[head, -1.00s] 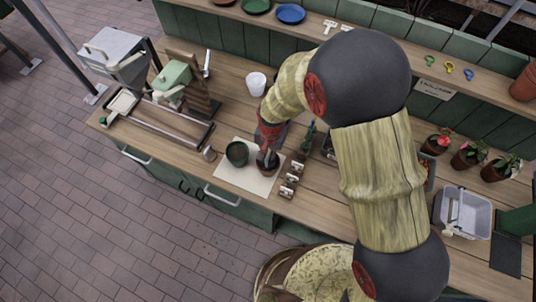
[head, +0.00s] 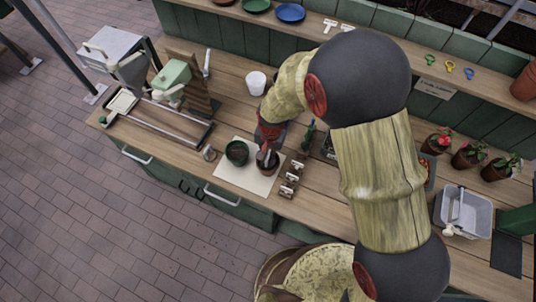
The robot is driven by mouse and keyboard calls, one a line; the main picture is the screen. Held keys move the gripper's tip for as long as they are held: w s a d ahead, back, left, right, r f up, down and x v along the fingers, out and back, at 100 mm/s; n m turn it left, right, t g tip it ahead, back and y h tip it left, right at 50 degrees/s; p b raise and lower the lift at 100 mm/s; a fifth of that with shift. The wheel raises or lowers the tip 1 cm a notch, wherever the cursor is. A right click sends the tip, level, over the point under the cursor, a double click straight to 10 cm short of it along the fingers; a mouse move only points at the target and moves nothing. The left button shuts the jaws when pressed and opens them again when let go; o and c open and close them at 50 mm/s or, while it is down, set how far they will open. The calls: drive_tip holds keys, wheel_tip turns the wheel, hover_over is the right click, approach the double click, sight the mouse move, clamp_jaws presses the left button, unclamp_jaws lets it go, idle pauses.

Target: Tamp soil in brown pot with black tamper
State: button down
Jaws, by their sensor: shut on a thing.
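A brown pot (head: 267,168) stands on a pale mat (head: 234,177) on the wooden workbench, just right of a dark green pot (head: 237,152). My gripper (head: 268,150) is directly above the brown pot, pointing down. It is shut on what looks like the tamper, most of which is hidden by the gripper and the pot. I cannot tell whether the tamper's foot touches the soil. The soil inside the brown pot is mostly hidden.
A row of small items (head: 291,179) lies close to the right of the mat. A white cup (head: 256,83) stands behind. Potted flowers (head: 468,155) and a grey bin (head: 464,212) are at the right. A metal-railed device (head: 165,110) stands at the left.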

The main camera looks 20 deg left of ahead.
idle(0.4)
drive_tip(key=shift+r+p, duration=2.2)
drive_tip(key=shift+r, duration=1.3)
